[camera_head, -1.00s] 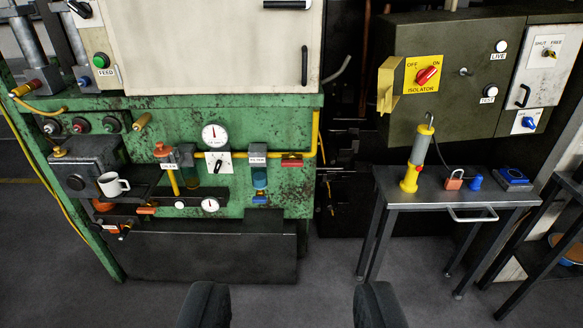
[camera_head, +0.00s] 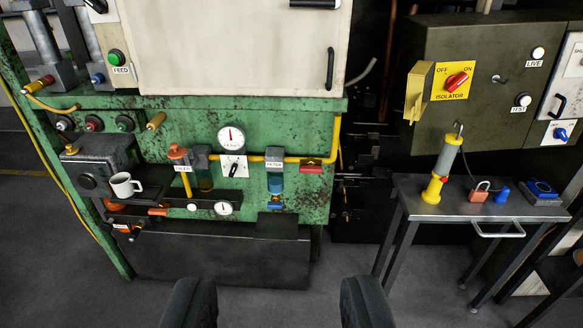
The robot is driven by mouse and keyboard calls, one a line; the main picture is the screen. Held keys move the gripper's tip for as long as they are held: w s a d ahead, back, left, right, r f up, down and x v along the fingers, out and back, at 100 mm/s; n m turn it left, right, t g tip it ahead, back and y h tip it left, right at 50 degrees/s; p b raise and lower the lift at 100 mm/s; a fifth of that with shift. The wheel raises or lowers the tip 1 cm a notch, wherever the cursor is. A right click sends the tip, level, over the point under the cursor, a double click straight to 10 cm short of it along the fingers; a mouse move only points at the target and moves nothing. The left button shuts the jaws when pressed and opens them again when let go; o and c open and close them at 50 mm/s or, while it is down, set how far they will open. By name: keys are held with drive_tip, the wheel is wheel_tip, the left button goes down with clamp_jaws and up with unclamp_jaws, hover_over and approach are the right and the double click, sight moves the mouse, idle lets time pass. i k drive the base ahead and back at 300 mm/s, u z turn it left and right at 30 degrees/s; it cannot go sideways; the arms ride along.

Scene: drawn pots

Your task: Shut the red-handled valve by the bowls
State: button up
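The red valve handle (camera_head: 312,167) is a small flat bar on the yellow pipe (camera_head: 297,158) at the front of the green machine. It lies roughly level, along the pipe. To its left, under the FILTER label, hangs a blue bowl (camera_head: 276,184).
A round gauge (camera_head: 231,137) and a white dial plate (camera_head: 234,166) sit left of the valve. A white mug (camera_head: 125,186) stands on a ledge. At right, a metal table (camera_head: 465,207) holds a yellow lamp (camera_head: 440,170) and a padlock (camera_head: 479,192). Floor before the machine is clear.

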sight(311, 168)
drive_tip(key=z, duration=0.1)
drive_tip(key=i, duration=0.9)
drive_tip(key=z, duration=0.55)
